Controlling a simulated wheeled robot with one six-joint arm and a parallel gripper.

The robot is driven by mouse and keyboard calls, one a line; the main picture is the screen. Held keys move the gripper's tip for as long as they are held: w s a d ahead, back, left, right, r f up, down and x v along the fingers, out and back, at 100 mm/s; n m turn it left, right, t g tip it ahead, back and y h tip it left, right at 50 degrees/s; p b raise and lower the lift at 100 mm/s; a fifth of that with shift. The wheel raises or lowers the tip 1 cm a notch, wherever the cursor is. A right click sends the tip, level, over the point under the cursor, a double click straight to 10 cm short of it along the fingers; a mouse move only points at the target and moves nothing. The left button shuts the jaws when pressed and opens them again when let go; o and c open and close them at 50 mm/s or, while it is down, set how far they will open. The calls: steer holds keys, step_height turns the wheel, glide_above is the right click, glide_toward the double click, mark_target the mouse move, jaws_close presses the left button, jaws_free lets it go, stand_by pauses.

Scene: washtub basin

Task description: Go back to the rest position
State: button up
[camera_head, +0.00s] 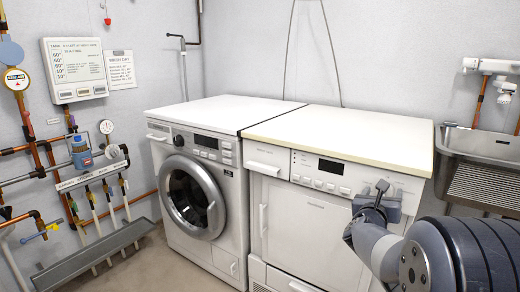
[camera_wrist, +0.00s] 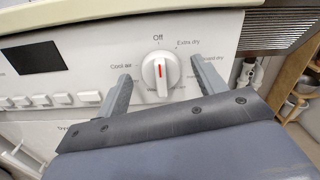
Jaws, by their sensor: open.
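My gripper (camera_head: 379,196) is at the right part of the dryer's front panel in the head view, with my arm reaching in from the lower right. In the wrist view my gripper (camera_wrist: 163,85) is open, with one finger on each side of a white round knob (camera_wrist: 161,74). I see no clear contact between fingers and knob. The knob's red mark points up, towards "Off". Other labels on the dial include "Extra dry". The knob is hidden behind my gripper in the head view. The dryer (camera_head: 310,215) stands on the right of the pair of machines.
A washing machine (camera_head: 200,190) stands left of the dryer, its round door shut. A metal sink (camera_head: 483,170) is at the right wall. Pipes, gauges and a low trough (camera_head: 95,255) line the left wall. Wooden shelves (camera_wrist: 300,95) show right in the wrist view.

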steer(key=v, duration=0.6)
steer(key=shift+p, duration=0.3)
steer(key=shift+s+a, duration=0.15)
steer(key=shift+a, duration=0.1)
